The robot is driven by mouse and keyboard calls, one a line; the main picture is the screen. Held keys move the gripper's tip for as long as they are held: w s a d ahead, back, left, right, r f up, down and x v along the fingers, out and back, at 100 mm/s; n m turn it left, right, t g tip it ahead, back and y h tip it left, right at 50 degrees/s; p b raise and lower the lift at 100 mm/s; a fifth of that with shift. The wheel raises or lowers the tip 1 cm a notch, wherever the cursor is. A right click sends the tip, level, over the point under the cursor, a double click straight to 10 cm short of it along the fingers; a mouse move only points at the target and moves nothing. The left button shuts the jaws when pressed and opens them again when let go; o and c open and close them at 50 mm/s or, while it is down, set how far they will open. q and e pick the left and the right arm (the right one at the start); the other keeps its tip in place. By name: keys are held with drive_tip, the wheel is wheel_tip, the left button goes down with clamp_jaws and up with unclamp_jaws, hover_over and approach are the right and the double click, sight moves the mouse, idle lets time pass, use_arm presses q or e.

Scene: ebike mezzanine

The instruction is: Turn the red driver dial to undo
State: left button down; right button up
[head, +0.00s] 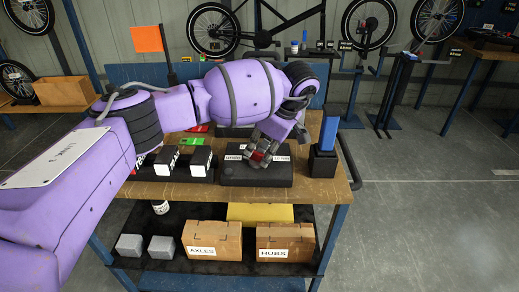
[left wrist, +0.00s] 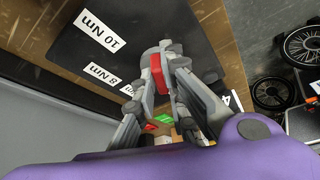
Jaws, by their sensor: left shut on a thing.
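The red driver dial (head: 257,156) is on top of a black box (head: 255,177) on the wooden cart top. My left gripper (head: 263,152) reaches down over the box and is shut on the dial. In the left wrist view the red dial (left wrist: 157,72) shows as a narrow red strip between the fingers of my left gripper (left wrist: 166,62); the fingers hide much of it. White labels on the black box (left wrist: 70,50) read 10 Nm and 8 Nm, and a third shows only a 4. The dial's pointer cannot be made out. My right gripper is not in view.
A black holder with a blue upright piece (head: 329,137) stands right of the box. Black and white blocks (head: 166,160) stand in a dark tray to the left. Green (head: 192,141) and red pieces lie behind. Boxes marked AXLES (head: 213,238) and HUBS (head: 285,240) sit on the shelf below.

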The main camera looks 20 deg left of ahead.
use_arm(q)
drive_tip(key=shift+w+r+n+g, duration=0.1)
drive_tip(key=shift+n+g, duration=0.2)
drive_tip(key=shift+n, duration=0.8)
drive_tip(key=c, duration=1.8)
unclamp_jaws()
drive_tip(key=v, duration=1.1)
drive_tip(key=shift+d+r, duration=0.15)
drive_tip(key=shift+r, duration=0.25)
drive_tip(key=shift+w, duration=0.15)
